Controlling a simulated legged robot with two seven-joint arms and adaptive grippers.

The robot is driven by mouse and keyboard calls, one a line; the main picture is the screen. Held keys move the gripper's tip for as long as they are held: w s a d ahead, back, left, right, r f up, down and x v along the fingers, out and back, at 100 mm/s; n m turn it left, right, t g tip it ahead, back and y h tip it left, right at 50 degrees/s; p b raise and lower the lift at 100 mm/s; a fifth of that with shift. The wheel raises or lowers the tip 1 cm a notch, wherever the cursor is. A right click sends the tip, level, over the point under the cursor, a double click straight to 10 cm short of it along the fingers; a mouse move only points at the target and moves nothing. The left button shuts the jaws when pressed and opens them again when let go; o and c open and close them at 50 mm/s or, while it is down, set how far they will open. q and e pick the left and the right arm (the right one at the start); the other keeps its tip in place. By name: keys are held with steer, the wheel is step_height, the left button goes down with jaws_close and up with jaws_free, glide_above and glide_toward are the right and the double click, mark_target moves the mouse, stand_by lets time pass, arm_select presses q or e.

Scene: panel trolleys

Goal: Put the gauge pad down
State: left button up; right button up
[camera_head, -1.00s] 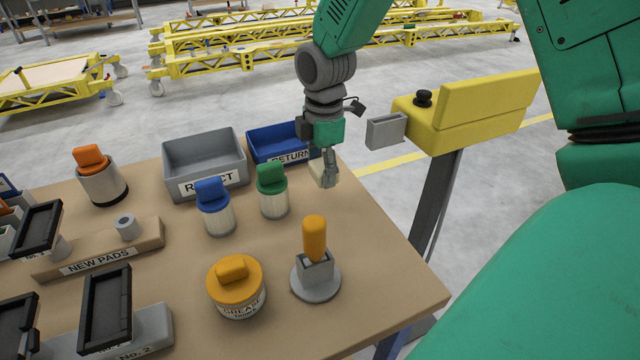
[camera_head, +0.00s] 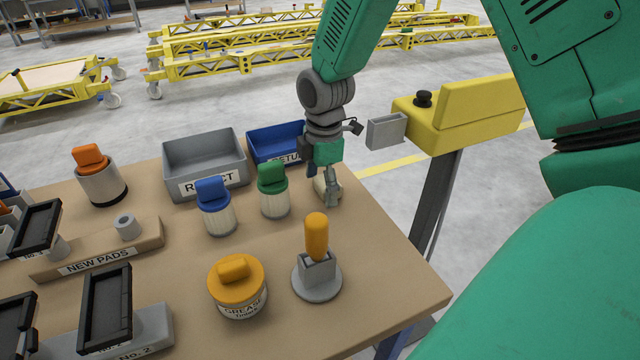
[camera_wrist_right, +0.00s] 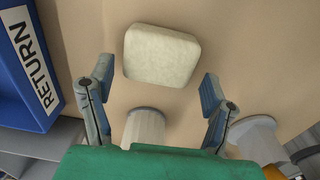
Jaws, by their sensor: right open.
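The gauge pad, a cream block with rounded corners, shows whole in the right wrist view (camera_wrist_right: 161,55). It lies on the tan table top, and in the head view it (camera_head: 320,187) is partly hidden behind my fingers. My right gripper (camera_head: 328,190) is open low over the table's far right part, right of the green-capped container. In the wrist view its two blue-grey fingers (camera_wrist_right: 158,72) stand apart, one on each side of the pad's near end, with visible gaps. My left gripper is not in view.
The blue RETURN bin (camera_head: 275,143) and grey REJECT bin (camera_head: 205,165) stand behind. Green-capped (camera_head: 273,200) and blue-capped (camera_head: 217,215) containers, a grease tin (camera_head: 237,297) and an orange-handled tool (camera_head: 316,270) stand nearby. A yellow post unit (camera_head: 440,125) stands beyond the right edge.

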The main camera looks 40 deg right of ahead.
mark_target(324, 183)
step_height(324, 183, up, 12)
steer(key=p, duration=0.1)
steer(key=shift+d+p, duration=0.25)
steer(key=shift+p, duration=0.15)
steer(key=shift+s+d+f, duration=0.1)
steer(key=shift+d+f, duration=0.1)
steer(key=shift+d, duration=0.05)
steer(key=shift+s, duration=0.1)
